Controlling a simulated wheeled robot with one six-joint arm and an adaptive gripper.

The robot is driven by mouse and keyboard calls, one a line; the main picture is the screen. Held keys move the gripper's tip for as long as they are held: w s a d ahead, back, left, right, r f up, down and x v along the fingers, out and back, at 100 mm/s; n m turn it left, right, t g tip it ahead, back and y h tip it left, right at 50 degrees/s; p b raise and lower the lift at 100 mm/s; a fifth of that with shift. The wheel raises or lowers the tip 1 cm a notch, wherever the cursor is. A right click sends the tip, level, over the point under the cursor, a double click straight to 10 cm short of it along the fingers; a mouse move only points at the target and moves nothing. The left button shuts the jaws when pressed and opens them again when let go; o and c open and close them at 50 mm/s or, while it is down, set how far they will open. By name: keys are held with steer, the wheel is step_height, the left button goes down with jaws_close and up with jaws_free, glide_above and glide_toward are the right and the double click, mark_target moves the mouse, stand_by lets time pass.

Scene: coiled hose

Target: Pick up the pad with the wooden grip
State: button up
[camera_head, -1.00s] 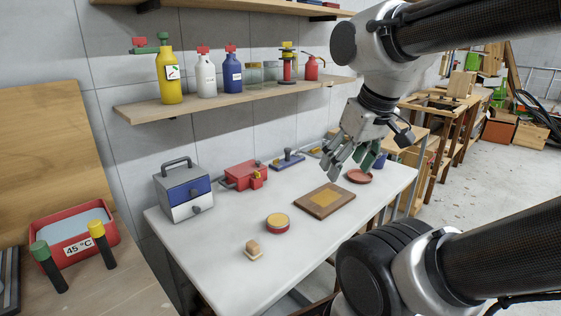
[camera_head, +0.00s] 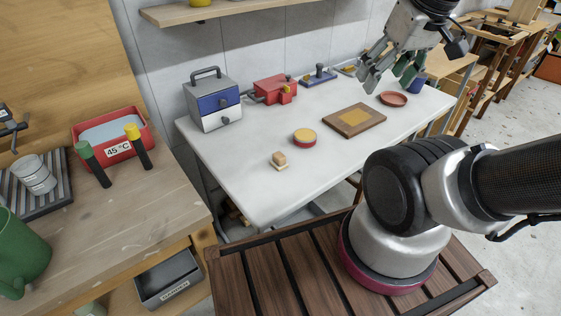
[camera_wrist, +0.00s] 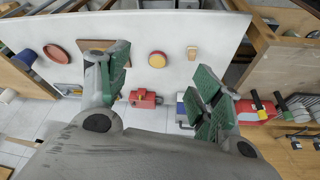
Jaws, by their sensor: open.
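The pad with the wooden grip (camera_head: 280,164) is a small pale pad with a light wooden block on top. It sits near the front left edge of the white table (camera_head: 240,172). In the wrist view the pad (camera_wrist: 192,52) shows small near the top, right of centre. My gripper (camera_head: 389,78) is open and empty, high over the table's far right part, well away from the pad. In the wrist view its green-faced fingers (camera_wrist: 162,82) stand wide apart with nothing between them.
On the table stand a round red-and-yellow piece (camera_head: 305,138), a brown board (camera_head: 372,123), a red dish (camera_head: 393,99), a red box (camera_head: 274,90) and a blue-white drawer box (camera_head: 213,104). A wooden bench (camera_head: 150,215) adjoins at left. The tabletop around the pad is clear.

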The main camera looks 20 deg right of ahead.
steer(key=shift+a, duration=0.1)
steer(key=shift+c, duration=0.5)
steer(key=m+g, duration=0.4)
steer(key=m, duration=0.9)
glide_above(280, 154)
steer(key=f, duration=2.4)
steer(key=shift+s+f, duration=0.2)
steer(key=shift+f, duration=0.05)
steer(key=shift+w+m, duration=0.15)
steer(key=shift+m, duration=0.25)
steer(key=shift+f+m, duration=0.15)
steer(key=shift+m, duration=0.15)
step_height(280, 154, down, 8)
steer(key=shift+r, duration=0.25)
